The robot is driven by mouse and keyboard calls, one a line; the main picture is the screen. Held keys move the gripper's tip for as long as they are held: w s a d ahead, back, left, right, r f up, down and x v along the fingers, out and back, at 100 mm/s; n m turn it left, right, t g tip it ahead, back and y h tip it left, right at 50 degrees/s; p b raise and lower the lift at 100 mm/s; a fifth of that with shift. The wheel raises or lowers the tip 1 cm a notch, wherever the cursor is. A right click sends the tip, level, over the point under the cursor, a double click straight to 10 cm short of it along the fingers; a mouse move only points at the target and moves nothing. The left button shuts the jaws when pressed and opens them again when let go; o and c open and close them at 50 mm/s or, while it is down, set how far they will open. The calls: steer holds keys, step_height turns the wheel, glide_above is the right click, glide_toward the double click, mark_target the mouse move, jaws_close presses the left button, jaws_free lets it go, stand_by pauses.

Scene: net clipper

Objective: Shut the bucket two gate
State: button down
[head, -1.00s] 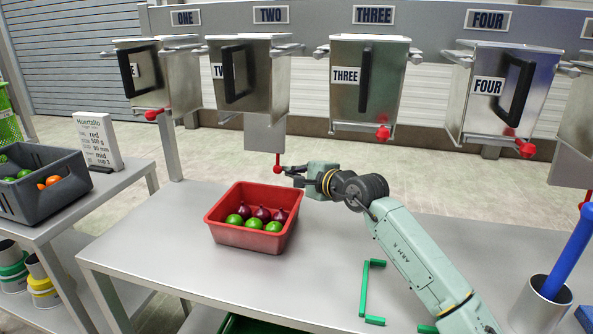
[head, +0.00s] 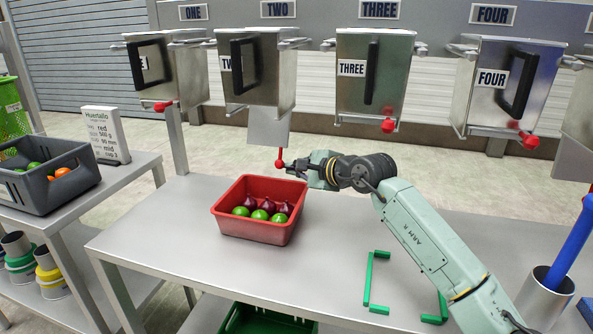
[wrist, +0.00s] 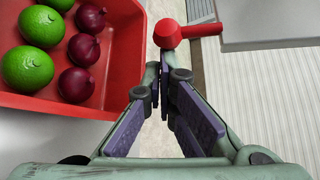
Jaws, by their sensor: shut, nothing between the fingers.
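Bucket two (head: 284,82) is a metal box with a black handle under the "TWO" sign. Its gate (head: 268,134) hangs down open below it, slightly tilted, with a red knob (head: 280,163) at its lower end. My gripper (head: 290,169) is shut and empty, right beside the knob, low over the far edge of the table. In the wrist view the closed fingertips (wrist: 158,72) are just short of the red knob (wrist: 167,34). I cannot tell whether they touch it or the gate.
A red tray (head: 255,232) of limes and red onions stands on the table (head: 170,235), left of my gripper. Buckets one (head: 152,72), three (head: 372,75) and four (head: 510,85) hang alongside.

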steer(key=s+a+r+m+g+p, duration=0.1)
steer(key=s+a+r+m+g, duration=0.2)
steer(key=s+r, duration=0.8)
steer(key=shift+s+a+r+g, duration=0.45)
steer(key=shift+r+g, duration=0.15)
steer(key=shift+r, duration=1.55)
